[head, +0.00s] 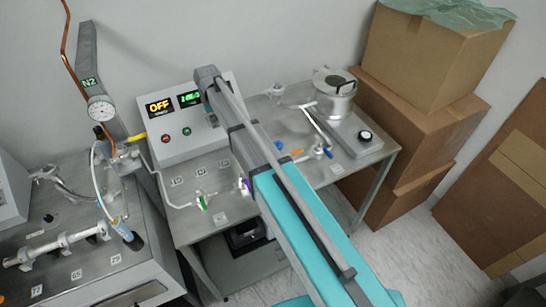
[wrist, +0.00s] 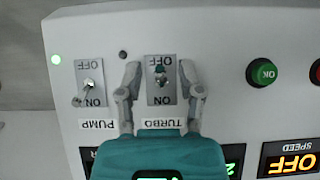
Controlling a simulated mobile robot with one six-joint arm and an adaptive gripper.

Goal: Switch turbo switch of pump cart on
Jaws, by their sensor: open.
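The turbo switch (wrist: 161,72) is a small toggle on a grey plate, upside down in the wrist view. OFF is at the plate's top and ON at its bottom there; its lever appears to lean toward OFF. My gripper (wrist: 160,74) is open, with one finger on each side of the turbo plate and nothing held. Whether the fingers touch the panel I cannot tell. In the head view my arm reaches over the pump cart (head: 183,222) to its control box (head: 185,148) and hides the switch there.
The pump switch (wrist: 88,88) is beside the turbo switch, its lever toward ON, near a lit green lamp (wrist: 56,60). A green OK button (wrist: 264,73) and an orange OFF speed display (wrist: 290,164) are right. Valves (head: 203,202) stand on the cart; boxes (head: 425,95) are stacked right.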

